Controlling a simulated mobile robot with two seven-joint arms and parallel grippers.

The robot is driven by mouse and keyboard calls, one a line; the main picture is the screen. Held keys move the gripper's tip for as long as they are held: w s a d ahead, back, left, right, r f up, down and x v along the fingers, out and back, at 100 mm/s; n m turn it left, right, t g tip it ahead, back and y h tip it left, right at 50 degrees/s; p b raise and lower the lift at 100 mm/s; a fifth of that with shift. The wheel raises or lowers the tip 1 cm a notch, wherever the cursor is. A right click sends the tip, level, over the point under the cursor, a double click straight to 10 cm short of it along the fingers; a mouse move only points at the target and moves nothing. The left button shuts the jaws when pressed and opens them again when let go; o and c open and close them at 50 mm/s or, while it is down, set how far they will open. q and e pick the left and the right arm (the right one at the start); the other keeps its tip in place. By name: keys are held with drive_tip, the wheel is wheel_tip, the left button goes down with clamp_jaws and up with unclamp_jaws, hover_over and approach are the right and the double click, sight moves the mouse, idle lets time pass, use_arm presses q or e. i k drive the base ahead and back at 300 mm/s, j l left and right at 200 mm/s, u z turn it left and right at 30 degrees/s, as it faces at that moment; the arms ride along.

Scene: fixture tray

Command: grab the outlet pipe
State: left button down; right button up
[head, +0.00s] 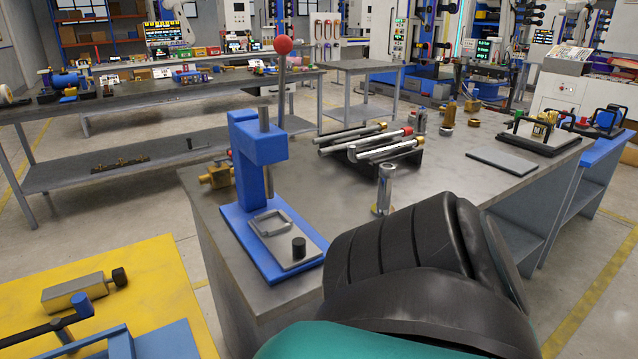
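Several metal pipes lie side by side in a black rack on the grey workbench. One is a silver pipe with a red section and brass end (375,140); another is a front silver pipe with a brass end (390,149). I cannot tell which one is the outlet pipe. A black and teal part of my own arm fills the lower middle, in front of the bench's near edge. Neither gripper's fingers show in the head view.
A blue press (258,150) with a red-balled lever stands at the bench's left end. A silver cylinder (384,188) stands upright before the rack. A flat dark plate (502,160) lies to the right. A yellow table (165,290) is at lower left.

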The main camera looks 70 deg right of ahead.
sight(383, 206)
drive_tip(key=z, duration=2.65)
drive_tip(key=i+l+u, duration=0.1)
drive_tip(key=l+u, duration=0.15)
drive_tip(key=u, duration=0.2)
drive_tip(key=i+l+u, duration=0.1)
drive_tip(key=l+u, duration=0.15)
drive_tip(key=u, duration=0.15)
drive_tip(key=l+u, duration=0.4)
drive_tip(key=l, duration=0.5)
drive_tip(key=l+u, duration=0.1)
drive_tip(key=l, duration=0.85)
drive_tip(key=l+u, duration=0.15)
drive_tip(key=l, duration=0.75)
drive_tip(key=k, duration=0.05)
